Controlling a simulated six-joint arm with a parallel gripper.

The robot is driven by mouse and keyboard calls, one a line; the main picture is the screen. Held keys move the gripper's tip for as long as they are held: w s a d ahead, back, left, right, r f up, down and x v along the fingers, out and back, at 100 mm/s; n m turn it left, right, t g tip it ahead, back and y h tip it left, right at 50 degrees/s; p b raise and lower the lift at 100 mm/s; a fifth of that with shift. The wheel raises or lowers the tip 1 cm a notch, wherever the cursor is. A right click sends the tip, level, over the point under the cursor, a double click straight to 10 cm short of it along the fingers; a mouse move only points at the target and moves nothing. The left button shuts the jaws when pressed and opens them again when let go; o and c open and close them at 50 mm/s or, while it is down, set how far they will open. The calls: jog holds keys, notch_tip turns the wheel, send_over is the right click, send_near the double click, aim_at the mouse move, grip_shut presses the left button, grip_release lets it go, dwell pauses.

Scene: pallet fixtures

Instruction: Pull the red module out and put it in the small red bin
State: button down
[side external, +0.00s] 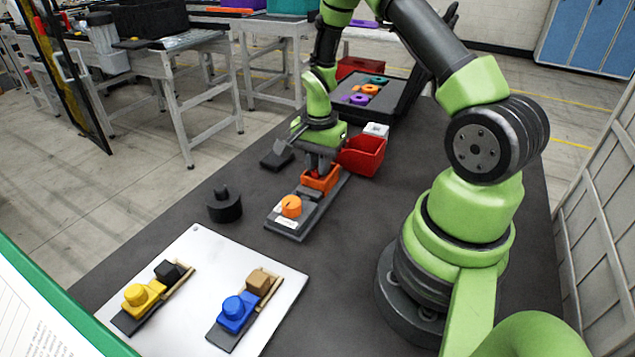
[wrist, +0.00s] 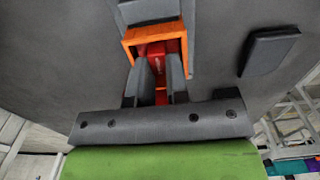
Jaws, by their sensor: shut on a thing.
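The red module (wrist: 158,49) sits inside an orange square frame (wrist: 129,41) in the wrist view. In the side view this orange frame (side external: 322,183) stands at the far end of a grey fixture (side external: 289,222), and only a little of the module shows. My gripper (side external: 320,168) points down over the frame. In the wrist view my gripper (wrist: 161,66) is shut on the red module, one grey finger on each side. The module's lower part is hidden by the frame. The small red bin (side external: 366,152) stands just right of my gripper and looks empty.
An orange round-topped part (side external: 291,206) sits on the fixture's near end. A black knobbed part (side external: 224,206) and a dark block (side external: 277,158) lie to the left. A white plate (side external: 185,325) in front bears yellow and blue modules. A white piece (side external: 376,130) is behind the bin.

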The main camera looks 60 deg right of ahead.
jog(key=shift+r, duration=2.4)
jog(key=shift+d, duration=0.25)
send_near(362, 144)
jog(key=a+r, duration=0.2)
jog(key=a, duration=0.2)
jog(key=f, duration=0.3)
jog(key=s+d+f, duration=0.1)
jog(key=f, duration=0.1)
jog(key=shift+f, duration=2.55)
